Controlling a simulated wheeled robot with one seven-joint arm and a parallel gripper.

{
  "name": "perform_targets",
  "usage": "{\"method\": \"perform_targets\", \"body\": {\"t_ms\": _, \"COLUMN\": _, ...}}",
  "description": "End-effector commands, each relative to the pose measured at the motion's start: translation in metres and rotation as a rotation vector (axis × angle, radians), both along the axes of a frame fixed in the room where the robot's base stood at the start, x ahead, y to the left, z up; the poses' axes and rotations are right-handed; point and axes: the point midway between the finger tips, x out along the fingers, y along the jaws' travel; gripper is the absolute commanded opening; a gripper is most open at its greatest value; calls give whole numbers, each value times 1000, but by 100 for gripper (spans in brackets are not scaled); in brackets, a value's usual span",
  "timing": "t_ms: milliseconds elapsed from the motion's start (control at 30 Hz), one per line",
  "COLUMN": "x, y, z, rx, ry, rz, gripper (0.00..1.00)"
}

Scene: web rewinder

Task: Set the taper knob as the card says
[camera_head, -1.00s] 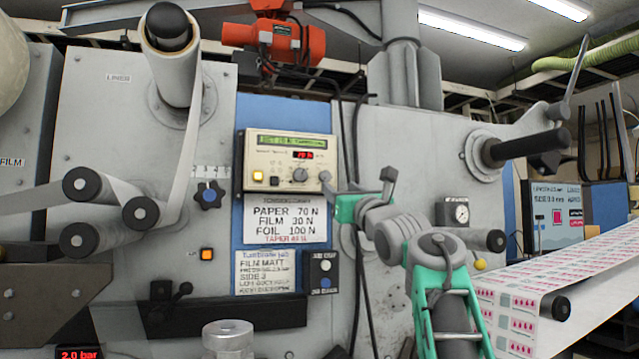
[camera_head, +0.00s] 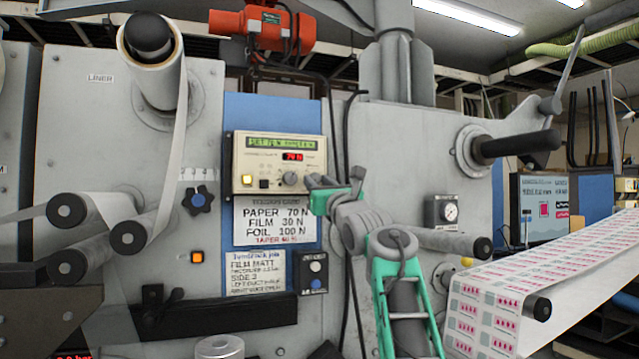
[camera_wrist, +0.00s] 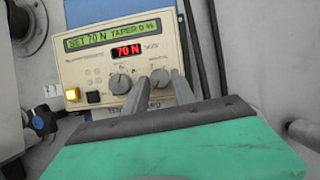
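The cream tension panel (camera_head: 278,163) carries a green display reading "SET 70 N TAPER 0 %" in the wrist view (camera_wrist: 115,32) and a red "70 N" readout (camera_wrist: 128,51). A larger knob (camera_wrist: 121,82) sits left of the smaller taper knob (camera_wrist: 159,77). My gripper (camera_wrist: 159,79) is open, its two grey fingers pointing at the panel, one either side of the taper knob; contact is not clear. In the head view my gripper (camera_head: 325,187) is at the panel's lower right and hides that knob. The card (camera_head: 275,221) below lists paper 70, film 30, foil 100 N and a red taper line, digits blurred.
A job card (camera_head: 254,272) reading "FILM MATT" hangs lower, beside a black button box (camera_head: 313,271). A lit yellow button (camera_wrist: 72,94) and a blue-black knob (camera_head: 199,200) are to the left.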

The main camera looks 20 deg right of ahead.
Motion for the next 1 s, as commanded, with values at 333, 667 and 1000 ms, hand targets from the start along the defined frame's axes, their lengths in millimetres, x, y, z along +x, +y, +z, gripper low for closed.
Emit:
{"method": "perform_targets", "body": {"t_ms": 333, "x": 0, "y": 0, "z": 0, "rx": 0, "ry": 0, "rz": 0, "gripper": 2}}
{"method": "perform_targets", "body": {"t_ms": 667, "x": 0, "y": -1, "z": 0, "rx": 4, "ry": 0, "rz": -1, "gripper": 0}}
{"method": "perform_targets", "body": {"t_ms": 1000, "x": 0, "y": 2, "z": -1, "rx": 108, "ry": 0, "rz": 0, "gripper": 0}}
